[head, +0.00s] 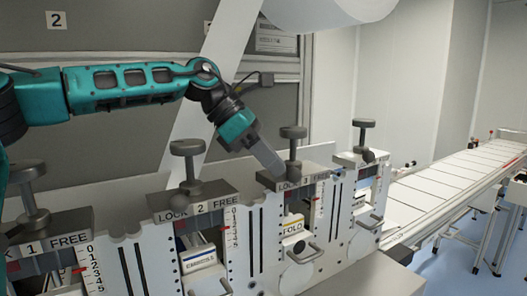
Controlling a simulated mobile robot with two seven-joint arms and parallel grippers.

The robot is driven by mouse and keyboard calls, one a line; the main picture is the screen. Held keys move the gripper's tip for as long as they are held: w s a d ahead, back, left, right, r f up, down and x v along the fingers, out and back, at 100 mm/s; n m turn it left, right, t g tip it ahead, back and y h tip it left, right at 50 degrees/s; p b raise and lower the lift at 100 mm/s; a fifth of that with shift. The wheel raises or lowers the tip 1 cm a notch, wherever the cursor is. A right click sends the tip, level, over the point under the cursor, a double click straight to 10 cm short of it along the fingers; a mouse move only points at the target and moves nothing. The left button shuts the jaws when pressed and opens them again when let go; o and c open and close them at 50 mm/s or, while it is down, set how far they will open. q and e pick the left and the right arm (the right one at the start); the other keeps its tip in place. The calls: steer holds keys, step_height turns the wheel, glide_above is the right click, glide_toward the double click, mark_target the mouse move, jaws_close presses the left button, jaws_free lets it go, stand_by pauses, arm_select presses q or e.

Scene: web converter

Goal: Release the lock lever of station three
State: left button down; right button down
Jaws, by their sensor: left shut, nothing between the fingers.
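Station three's dark top block (320,177) carries a LOCK / FREE label strip (302,187); its number is hard to read. A dark ball-ended lever (294,171) stands at the block's front, below a T-shaped knob (293,132). My left gripper (280,170) reaches in from the upper left, shut and empty. Its fingertips are just left of the lever's ball, close to it or touching; I cannot tell which. They partly cover the block's left end. Whether the lever points to LOCK or FREE is not clear. My right gripper is not in view.
Station two (196,200) and station one (50,235) stand to the left, station four (360,158) to the right, each with a tall knob. A white web (215,75) hangs behind my left arm. A conveyor (460,175) runs off at the right.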

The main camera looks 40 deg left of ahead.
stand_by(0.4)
arm_select(q)
steer(key=shift+d+n+t+b, duration=0.1)
steer(key=shift+n+t+b, duration=0.2)
steer(key=shift+n+b, duration=0.1)
steer(key=shift+d, duration=0.1)
